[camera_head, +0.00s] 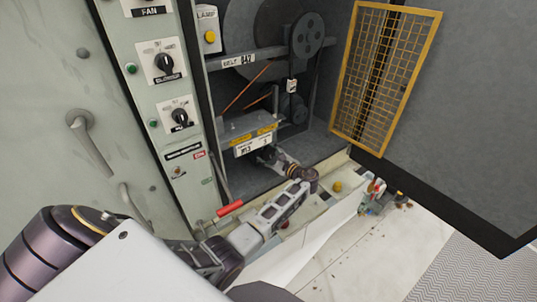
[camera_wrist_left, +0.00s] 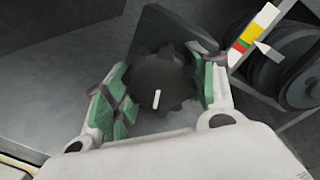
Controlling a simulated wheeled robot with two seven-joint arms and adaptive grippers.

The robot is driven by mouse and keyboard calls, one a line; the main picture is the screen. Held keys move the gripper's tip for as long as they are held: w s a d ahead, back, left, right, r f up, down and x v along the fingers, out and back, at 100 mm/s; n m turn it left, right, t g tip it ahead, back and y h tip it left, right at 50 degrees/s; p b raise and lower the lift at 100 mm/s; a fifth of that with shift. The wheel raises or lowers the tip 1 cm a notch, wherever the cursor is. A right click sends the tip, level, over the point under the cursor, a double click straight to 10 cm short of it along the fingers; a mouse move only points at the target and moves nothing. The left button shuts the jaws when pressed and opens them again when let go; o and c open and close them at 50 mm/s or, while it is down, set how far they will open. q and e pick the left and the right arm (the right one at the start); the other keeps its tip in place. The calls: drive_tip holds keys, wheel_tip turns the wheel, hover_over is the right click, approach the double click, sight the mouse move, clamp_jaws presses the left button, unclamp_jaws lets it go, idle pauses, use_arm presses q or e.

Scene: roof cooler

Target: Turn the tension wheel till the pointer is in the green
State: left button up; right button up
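In the left wrist view the tension wheel (camera_wrist_left: 160,78) is a dark, lobed knob with a white mark on its face. My left gripper (camera_wrist_left: 166,88), with green pads, has a finger on each side of it. The wheel fills the space between the pads, and they appear to touch it. At the upper right a yellow, green and red scale (camera_wrist_left: 250,32) has a white pointer (camera_wrist_left: 263,48) beside it; the exact band it marks is hard to tell. In the head view my left gripper (camera_head: 268,154) is under the labelled plate, which hides the wheel. My right gripper is out of view.
The labelled plate (camera_head: 250,141) sits just above my gripper. Belt pulleys (camera_head: 307,35) are behind it. A panel of knobs (camera_head: 160,62) stands left, a red-handled lever (camera_head: 230,207) lower left, and a yellow mesh guard (camera_head: 385,80) right. Small items lie on the ledge (camera_head: 338,186).

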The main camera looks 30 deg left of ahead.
use_arm(q)
drive_tip(key=o, duration=0.3)
drive_tip(key=shift+v, duration=0.8)
drive_tip(key=v, duration=1)
drive_tip(key=shift+d, duration=0.2)
drive_tip(key=shift+f, duration=0.1)
